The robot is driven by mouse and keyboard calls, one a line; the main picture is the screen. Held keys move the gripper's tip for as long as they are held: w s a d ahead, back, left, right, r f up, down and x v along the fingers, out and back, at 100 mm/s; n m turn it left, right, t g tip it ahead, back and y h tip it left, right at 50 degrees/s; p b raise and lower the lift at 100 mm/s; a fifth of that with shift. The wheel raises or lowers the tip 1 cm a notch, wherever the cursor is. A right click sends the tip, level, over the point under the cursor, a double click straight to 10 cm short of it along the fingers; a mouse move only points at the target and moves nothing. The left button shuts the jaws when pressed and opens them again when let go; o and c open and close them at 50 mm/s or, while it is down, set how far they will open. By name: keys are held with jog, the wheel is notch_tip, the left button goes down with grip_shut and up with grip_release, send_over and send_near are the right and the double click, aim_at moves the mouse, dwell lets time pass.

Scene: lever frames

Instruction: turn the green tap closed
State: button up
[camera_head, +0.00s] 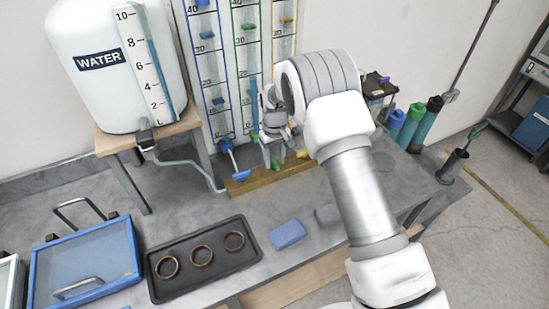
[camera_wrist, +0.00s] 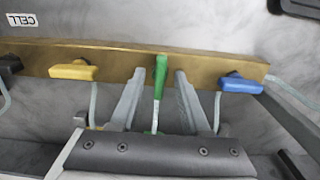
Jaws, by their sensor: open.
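The green tap (camera_wrist: 160,76) sits on the brass-coloured bar (camera_wrist: 210,66) between the yellow tap (camera_wrist: 73,71) and the blue tap (camera_wrist: 240,84). Its handle stands across the bar, in line with the green tube below it. The yellow and blue handles lie roughly along the bar. My gripper (camera_wrist: 159,84) is open, with one finger on each side of the green handle and a visible gap on both sides. In the head view my gripper (camera_head: 274,140) is down at the bar (camera_head: 265,178), and it largely hides the green tap there.
A white water tank (camera_head: 115,95) stands on a wooden stand at the left. Gauge tubes (camera_head: 244,30) rise on the wall behind the bar. A dark tray (camera_head: 185,285) with three rings, a blue block (camera_head: 287,234) and a blue-framed box (camera_head: 85,262) lie in front.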

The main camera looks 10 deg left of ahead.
grip_shut()
jog(key=shift+m+b, duration=0.3)
jog(key=shift+b, duration=0.05)
jog(key=shift+f+m+b, duration=0.15)
jog(key=shift+m+b, duration=0.9)
jog(key=shift+m, duration=0.15)
jog(key=m+b, duration=0.2)
jog(key=m, duration=0.3)
jog(key=shift+a+m+b, duration=0.15)
jog(key=shift+m+b, duration=0.15)
jog(key=m+b, duration=0.1)
jog(key=m, duration=0.8)
jog(key=shift+a+r, duration=0.1)
jog(key=shift+r, duration=0.1)
jog(key=shift+m, duration=0.3)
